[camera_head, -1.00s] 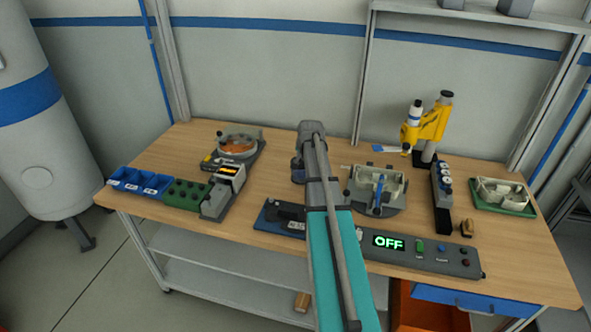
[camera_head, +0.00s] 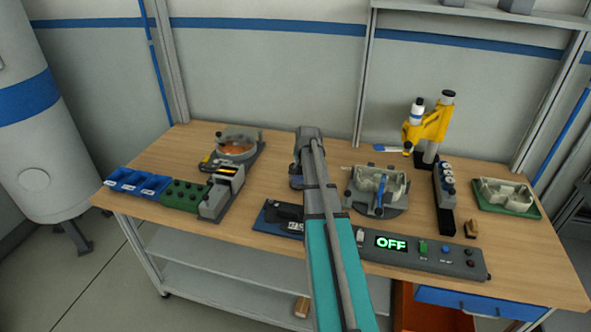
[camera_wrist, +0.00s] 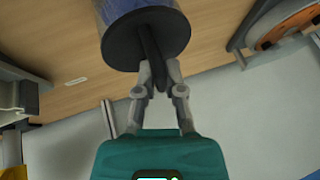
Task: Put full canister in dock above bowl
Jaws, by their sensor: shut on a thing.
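My gripper (camera_wrist: 160,74) is shut on a dark fin at the end of a canister in the wrist view. The canister (camera_wrist: 122,42) has a wide black end cap and a bluish body that runs out of the top of the frame. In the head view my own arm hides the fingers and most of what they hold. A yellow stand (camera_head: 437,125) at the back right carries a white bottle with a blue band (camera_head: 416,112). A round clear-walled dish with orange contents (camera_head: 236,145) stands at the back left. I cannot tell which part is the dock.
A grey fixture (camera_head: 377,205) stands right of my arm. A control panel reading OFF (camera_head: 430,251) lies along the front edge.

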